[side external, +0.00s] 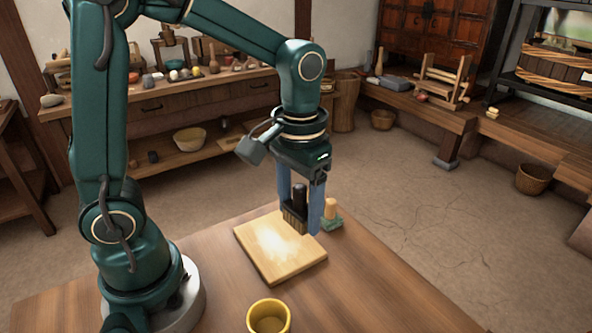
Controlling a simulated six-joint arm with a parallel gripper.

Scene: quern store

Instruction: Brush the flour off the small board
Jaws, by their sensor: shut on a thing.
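The small board (252,236) is pale wood and lies flat on the table. A whitish patch of flour (275,246) is spread over its middle. My gripper (300,218) points down over the board's back right part. Its two blue fingers are shut on a brush (298,209) with a dark upright handle and brownish bristles facing down. The bristles are at or just above the board; I cannot tell whether they touch. The right finger hides part of the brush and the board's edge.
A yellow cup (269,317) stands on the table (370,290) in front of the board. A green block with a wooden knob (331,214) stands just behind the board's right corner. The table's right side is clear. Shelves with several items line the back wall.

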